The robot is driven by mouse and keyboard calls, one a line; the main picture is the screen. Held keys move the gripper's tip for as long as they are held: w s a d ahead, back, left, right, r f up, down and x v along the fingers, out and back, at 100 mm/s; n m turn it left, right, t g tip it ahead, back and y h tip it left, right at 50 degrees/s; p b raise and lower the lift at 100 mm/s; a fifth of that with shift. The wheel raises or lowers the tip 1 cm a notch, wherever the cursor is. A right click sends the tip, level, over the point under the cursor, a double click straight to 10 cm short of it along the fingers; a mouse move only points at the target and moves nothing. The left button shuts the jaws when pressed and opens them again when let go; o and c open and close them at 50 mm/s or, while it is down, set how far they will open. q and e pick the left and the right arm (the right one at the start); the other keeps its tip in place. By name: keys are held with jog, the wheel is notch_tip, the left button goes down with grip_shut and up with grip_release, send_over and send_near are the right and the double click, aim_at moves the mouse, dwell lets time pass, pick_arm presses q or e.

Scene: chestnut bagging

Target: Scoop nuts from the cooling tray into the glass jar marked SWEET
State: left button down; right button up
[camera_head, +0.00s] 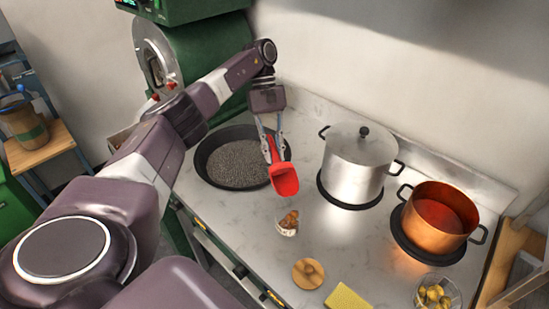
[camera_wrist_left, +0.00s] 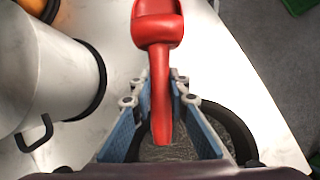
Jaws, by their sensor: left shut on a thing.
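My left gripper (camera_head: 272,143) is shut on the handle of a red scoop (camera_head: 284,180), in front of the right side of a dark round pan (camera_head: 203,158). The pan holds grey grains; no nuts can be made out in it. In the left wrist view the gripper (camera_wrist_left: 160,88) grips the handle, and the red scoop (camera_wrist_left: 158,25) points to the top edge. No nuts show in its visible part. A small glass jar (camera_head: 287,231) with brown nuts in it stands on the counter below the scoop in the picture. No marking is readable. My right gripper is out of view.
A steel lidded pot (camera_head: 357,165) and a copper pot (camera_head: 437,217) stand to the right. A round wooden lid (camera_head: 308,273), a yellow sponge (camera_head: 348,298) and a glass bowl (camera_head: 421,301) with yellow-brown pieces lie near the front. Bare counter surrounds the jar.

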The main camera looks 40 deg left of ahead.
pick_arm(q)
jog(key=shift+w, duration=0.15)
jog(key=shift+h, duration=0.3)
jog(key=shift+a+g, duration=0.1)
jog(key=shift+g, duration=0.2)
notch_tip(320, 180, up, 3)
jog(key=p, duration=0.3)
jog(key=shift+r, duration=0.1)
